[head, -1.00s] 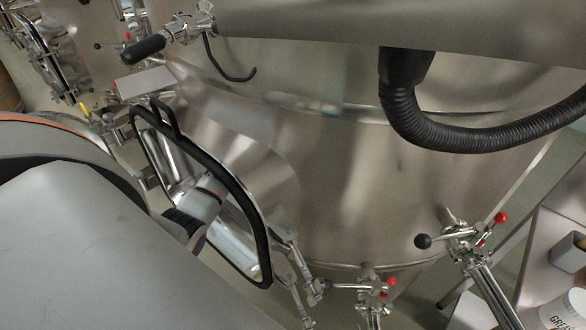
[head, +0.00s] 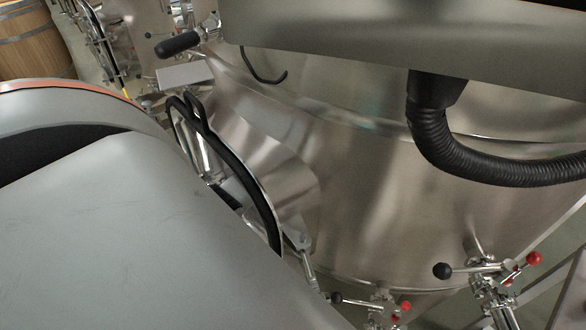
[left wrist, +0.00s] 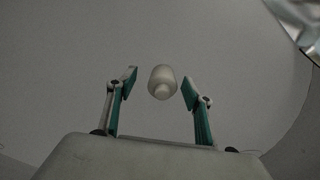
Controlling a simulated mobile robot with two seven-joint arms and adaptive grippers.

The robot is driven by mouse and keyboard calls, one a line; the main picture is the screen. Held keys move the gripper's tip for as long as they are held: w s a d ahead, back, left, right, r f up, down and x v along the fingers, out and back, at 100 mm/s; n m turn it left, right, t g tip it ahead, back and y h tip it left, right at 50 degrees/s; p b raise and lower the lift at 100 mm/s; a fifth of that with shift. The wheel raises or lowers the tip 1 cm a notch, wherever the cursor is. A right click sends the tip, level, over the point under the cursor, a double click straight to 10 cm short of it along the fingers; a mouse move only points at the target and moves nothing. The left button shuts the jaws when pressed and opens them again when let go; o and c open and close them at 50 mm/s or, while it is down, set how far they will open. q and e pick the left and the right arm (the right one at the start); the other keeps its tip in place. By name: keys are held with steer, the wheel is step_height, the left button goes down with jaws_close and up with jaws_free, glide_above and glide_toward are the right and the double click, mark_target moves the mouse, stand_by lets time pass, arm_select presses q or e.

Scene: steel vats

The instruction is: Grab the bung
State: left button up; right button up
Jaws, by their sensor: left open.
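The bung (left wrist: 162,82) is a small pale, rounded plug in the left wrist view. It shows between the two fingertips of my left gripper (left wrist: 160,87), with a visible gap on each side. The gripper is open, its teal-sided fingers spread. I cannot tell how far beyond the fingertips the bung is. In the head view my own left arm covers the lower left, and neither the bung nor the left gripper's fingers can be made out there. My right gripper is in neither view.
A large steel vat (head: 370,215) fills the middle of the head view. Its black-edged hatch door (head: 235,165) stands beside my arm. A black corrugated hose (head: 480,165) hangs at the right, above valves with red knobs (head: 533,258). A wooden barrel (head: 35,42) stands far left.

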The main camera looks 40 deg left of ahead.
arm_select(q)
steer(key=shift+f, duration=0.1)
steer(key=c, duration=1.2)
steer(key=shift+w, duration=0.1)
